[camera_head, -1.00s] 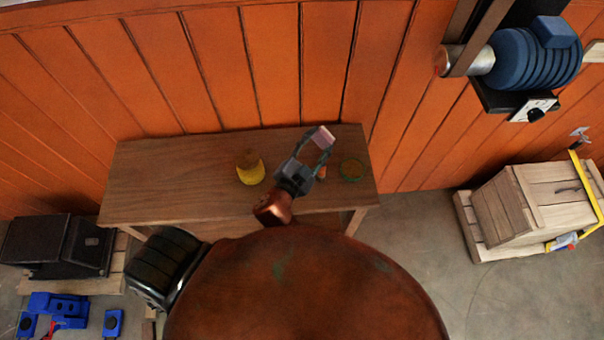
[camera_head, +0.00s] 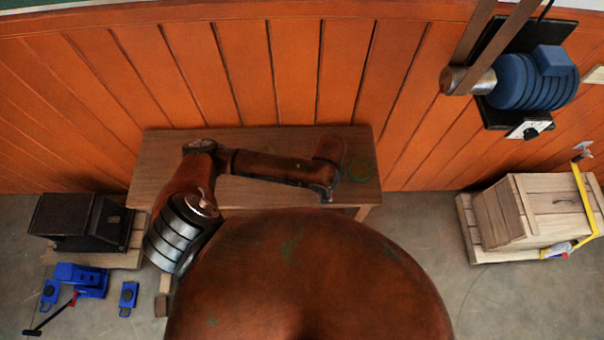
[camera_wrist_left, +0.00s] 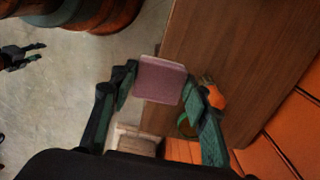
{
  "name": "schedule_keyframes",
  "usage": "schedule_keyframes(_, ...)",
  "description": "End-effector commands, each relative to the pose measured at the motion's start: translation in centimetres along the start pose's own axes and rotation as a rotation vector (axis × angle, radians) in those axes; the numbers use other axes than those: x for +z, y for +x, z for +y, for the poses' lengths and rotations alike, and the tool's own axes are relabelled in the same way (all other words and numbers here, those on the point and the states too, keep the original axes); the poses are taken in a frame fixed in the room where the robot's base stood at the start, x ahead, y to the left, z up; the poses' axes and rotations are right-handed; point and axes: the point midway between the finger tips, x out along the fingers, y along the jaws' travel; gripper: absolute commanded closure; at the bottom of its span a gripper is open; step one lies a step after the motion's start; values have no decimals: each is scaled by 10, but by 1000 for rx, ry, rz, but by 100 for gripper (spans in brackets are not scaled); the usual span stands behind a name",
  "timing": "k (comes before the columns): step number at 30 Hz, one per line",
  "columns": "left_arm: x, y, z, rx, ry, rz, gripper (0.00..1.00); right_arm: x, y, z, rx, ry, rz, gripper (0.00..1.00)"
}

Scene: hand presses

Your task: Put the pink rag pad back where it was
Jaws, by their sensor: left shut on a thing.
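The pink rag pad (camera_wrist_left: 160,80) is pinched between the fingertips of my left gripper (camera_wrist_left: 157,84) in the left wrist view. It is held clear of the wooden table (camera_wrist_left: 240,50), by its edge, with grey floor below on the left. In the head view my left arm reaches across the table (camera_head: 160,170); its gripper and the pad are hidden there. A dark gripper, which looks like my right one (camera_wrist_left: 20,57), shows small at the left edge of the wrist view with its fingers apart.
An orange object (camera_wrist_left: 212,95) and a green ring-shaped thing (camera_wrist_left: 187,126) are near the pad in the wrist view. An orange plank wall (camera_head: 300,70) stands behind the table. A wooden crate (camera_head: 530,210) is at right, a blue jack (camera_head: 85,280) on the floor at left.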

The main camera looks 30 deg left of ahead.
Motion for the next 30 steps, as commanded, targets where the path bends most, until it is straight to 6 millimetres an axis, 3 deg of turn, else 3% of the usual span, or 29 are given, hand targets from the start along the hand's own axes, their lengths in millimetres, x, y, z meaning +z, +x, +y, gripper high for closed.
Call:
schedule_keyframes(5, 17, 4, -13, 13, 13, -19, 77, -1, -3, -3, -4, 2, 1, 60)
schedule_keyframes(15, 52, 38, -83, 12, 10, -18, 77, -2, -12, -6, -6, 3, 2, 60)
schedule_keyframes(21, 64, 76, -107, 14, 13, -17, 77, -3, -14, -6, -6, 3, 2, 60)
schedule_keyframes(30, 72, 100, -125, 13, 15, -16, 77, -3, -15, -5, -5, 2, 2, 60)
